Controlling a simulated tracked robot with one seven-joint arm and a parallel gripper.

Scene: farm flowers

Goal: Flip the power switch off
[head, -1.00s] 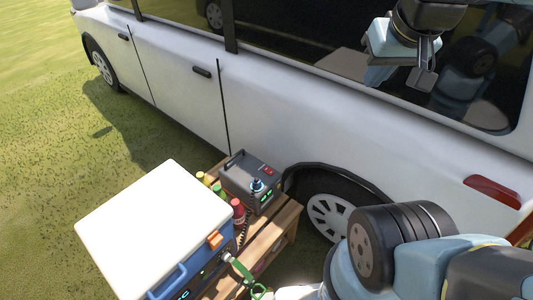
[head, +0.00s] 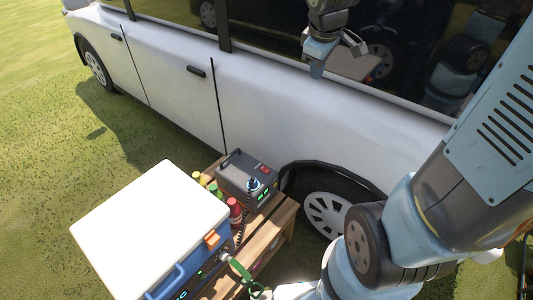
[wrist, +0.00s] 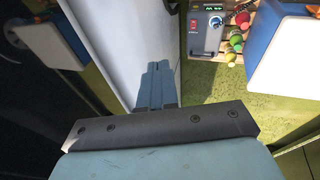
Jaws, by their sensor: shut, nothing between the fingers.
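A dark grey power box (head: 232,178) sits on a wooden slatted stand beside the van. Its red power switch (head: 263,170) is on the top panel, near a blue-ringed knob (head: 253,186) and a green lit display. In the wrist view the red switch (wrist: 194,24) shows at the top right; its position cannot be told. My gripper (head: 317,70) is in front of the van's window, well above and right of the box. In the wrist view its blue fingers (wrist: 157,70) are together and empty, pointing left of the box.
A white-lidded blue cooler (head: 150,225) stands left of the box on the wooden stand (head: 268,232). Coloured bottles (head: 234,210) stand between them. The white van (head: 165,75) walls off the far side. Open grass (head: 50,170) lies left.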

